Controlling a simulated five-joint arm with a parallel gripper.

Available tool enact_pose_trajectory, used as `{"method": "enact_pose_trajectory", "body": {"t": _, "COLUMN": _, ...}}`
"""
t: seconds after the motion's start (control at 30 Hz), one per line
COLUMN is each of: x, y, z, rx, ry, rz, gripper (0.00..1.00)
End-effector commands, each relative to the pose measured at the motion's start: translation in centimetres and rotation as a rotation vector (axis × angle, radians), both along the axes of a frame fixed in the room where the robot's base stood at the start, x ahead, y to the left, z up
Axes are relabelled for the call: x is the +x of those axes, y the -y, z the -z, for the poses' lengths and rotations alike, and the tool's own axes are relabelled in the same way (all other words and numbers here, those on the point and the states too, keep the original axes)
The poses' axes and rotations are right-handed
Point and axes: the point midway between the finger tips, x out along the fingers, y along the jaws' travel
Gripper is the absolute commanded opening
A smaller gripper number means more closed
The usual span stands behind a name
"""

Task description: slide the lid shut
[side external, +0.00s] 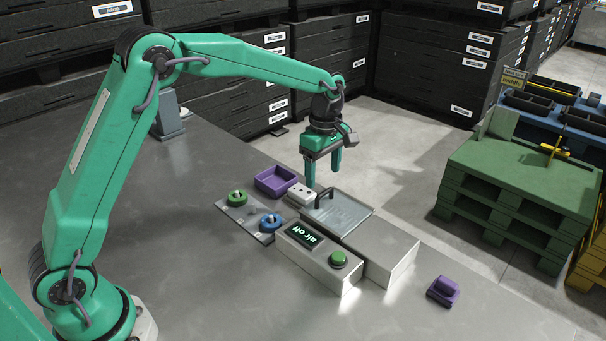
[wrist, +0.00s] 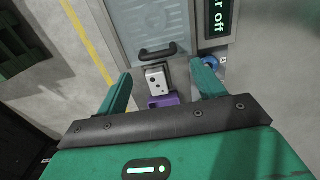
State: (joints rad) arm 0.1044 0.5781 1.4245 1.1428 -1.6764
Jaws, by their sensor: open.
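The lid (side external: 347,213) is a flat grey panel on the metal washer body (side external: 388,244); it also shows at the top of the wrist view (wrist: 146,22). A black bar handle (side external: 324,197) stands at its end nearest my gripper and shows in the wrist view (wrist: 158,52). My gripper (side external: 323,178) is open and empty, pointing down above the handle end. In the wrist view its fingers (wrist: 163,80) are spread wide, with the handle ahead of them and touching neither. I cannot tell how far the lid covers the opening.
A pale block with dark holes (side external: 301,194) sits by the handle, beside a purple tray (side external: 276,180). A control box reading "air off" (side external: 303,234) has a green button (side external: 338,258). Green (side external: 237,197) and blue (side external: 270,221) knobs stand left. A purple piece (side external: 443,291) lies right.

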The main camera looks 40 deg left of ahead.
Motion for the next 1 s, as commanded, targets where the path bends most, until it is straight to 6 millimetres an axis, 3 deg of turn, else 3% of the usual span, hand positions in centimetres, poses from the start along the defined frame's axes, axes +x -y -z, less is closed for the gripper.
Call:
{"method": "enact_pose_trajectory", "body": {"t": 0.3, "x": 0.0, "y": -0.1, "z": -3.1, "rx": 0.000, "ry": 0.000, "rz": -0.001, "gripper": 0.68}}
{"method": "enact_pose_trajectory", "body": {"t": 0.77, "x": -0.1, "y": -0.1, "z": -3.4, "rx": 0.000, "ry": 0.000, "rz": 0.004, "gripper": 0.68}}
{"method": "enact_pose_trajectory", "body": {"t": 1.0, "x": -1.4, "y": -0.5, "z": -5.2, "rx": -0.002, "ry": 0.027, "rz": 0.083, "gripper": 0.68}}
